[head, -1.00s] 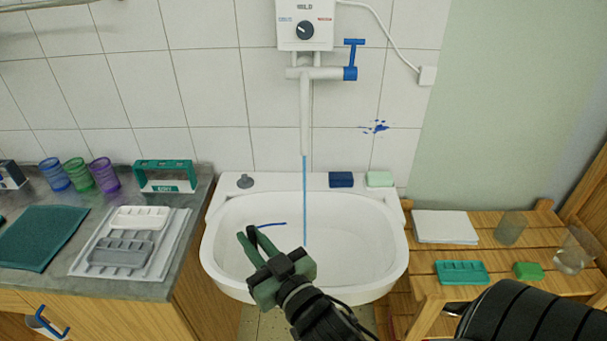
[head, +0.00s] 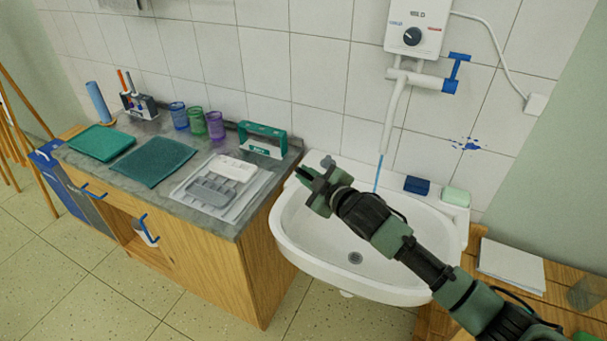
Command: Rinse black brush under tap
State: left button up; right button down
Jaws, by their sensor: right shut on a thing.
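My right gripper (head: 304,176) is over the left rim of the white sink (head: 310,252), pointing left. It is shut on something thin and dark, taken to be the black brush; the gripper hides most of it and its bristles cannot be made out. The tap (head: 396,108) has a white downward spout and a blue lever (head: 455,72). A thin blue-looking stream of water (head: 378,172) runs from the spout into the sink. My gripper is left of the stream, apart from it. My left gripper is not in view.
The counter (head: 222,222) left of the sink holds a grey palette (head: 212,190), a green stand (head: 263,140), several cups and a brush holder (head: 137,103). A blue sponge (head: 417,185) and green soap (head: 456,196) sit on the sink's back ledge.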

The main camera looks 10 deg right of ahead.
jog(key=shift+d, duration=0.8)
jog(key=d, duration=0.3)
jog(key=d+b, duration=0.1)
jog(key=d, duration=0.1)
jog(key=shift+w, duration=0.35)
jog(key=shift+w+d, duration=0.2)
jog(key=shift+d, duration=1)
pick_arm(q)
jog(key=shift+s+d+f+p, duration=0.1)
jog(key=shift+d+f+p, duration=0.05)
jog(key=shift+p, duration=0.3)
pick_arm(e)
jog(key=shift+w+d, duration=0.1)
jog(key=shift+d, duration=1.05)
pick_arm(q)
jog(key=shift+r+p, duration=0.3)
pick_arm(e)
jog(key=shift+s, duration=0.3)
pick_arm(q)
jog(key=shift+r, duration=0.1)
pick_arm(e)
jog(key=shift+w, duration=0.3)
pick_arm(q)
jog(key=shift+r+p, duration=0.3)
jog(key=shift+p, duration=0.1)
pick_arm(e)
jog(key=shift+s, duration=0.3)
